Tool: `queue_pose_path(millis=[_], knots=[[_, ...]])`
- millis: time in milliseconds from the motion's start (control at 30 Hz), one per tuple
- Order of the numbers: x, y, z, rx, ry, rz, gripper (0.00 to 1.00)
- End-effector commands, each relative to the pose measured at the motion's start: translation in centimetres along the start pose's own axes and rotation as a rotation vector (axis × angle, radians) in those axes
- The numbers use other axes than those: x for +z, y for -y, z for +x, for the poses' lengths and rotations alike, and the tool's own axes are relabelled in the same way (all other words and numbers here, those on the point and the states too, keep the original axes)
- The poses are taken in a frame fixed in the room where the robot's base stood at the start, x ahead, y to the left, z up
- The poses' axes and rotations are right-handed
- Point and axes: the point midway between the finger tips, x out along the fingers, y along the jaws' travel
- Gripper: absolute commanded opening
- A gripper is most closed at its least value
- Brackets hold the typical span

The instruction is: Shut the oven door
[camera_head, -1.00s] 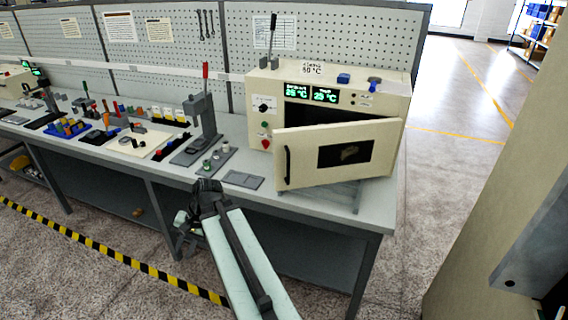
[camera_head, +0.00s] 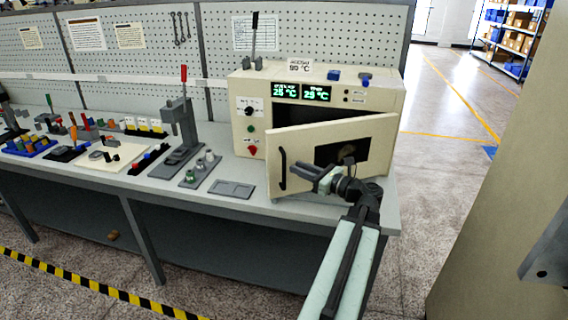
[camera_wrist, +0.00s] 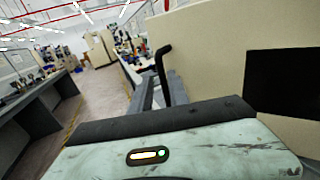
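The cream oven (camera_head: 310,117) stands at the right end of the bench. Its door (camera_head: 300,145) hangs ajar, hinged at the right, with its free left edge swung out toward me. A black bar handle (camera_head: 283,168) is on the door's outer face near that edge. My gripper (camera_head: 316,178) is in front of the door's lower middle, right of the handle, and looks open and empty. In the wrist view the door (camera_wrist: 212,65) fills the right side, its black handle (camera_wrist: 162,62) just beyond my fingers (camera_wrist: 158,94). I cannot tell whether they touch the door.
A grey flat plate (camera_head: 232,189) and a press with a red-tipped lever (camera_head: 182,125) are on the bench left of the oven. A large beige surface (camera_head: 500,190) stands close on the right. The floor before the bench is open.

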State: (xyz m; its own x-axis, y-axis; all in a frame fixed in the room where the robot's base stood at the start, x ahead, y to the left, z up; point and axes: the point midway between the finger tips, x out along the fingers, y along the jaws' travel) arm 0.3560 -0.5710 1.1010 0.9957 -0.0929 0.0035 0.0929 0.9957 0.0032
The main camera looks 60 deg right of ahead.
Motion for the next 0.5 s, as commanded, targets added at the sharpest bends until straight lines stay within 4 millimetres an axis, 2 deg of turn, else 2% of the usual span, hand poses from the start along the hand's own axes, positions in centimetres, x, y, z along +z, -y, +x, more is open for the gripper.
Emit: queue_pose_path(millis=[300, 500], knots=[[0.0, 0.3, 5.5, -0.002, -0.002, -0.002, 0.21], [-0.1, 0.3, 6.6, -0.004, -0.002, -0.003, 0.21]])
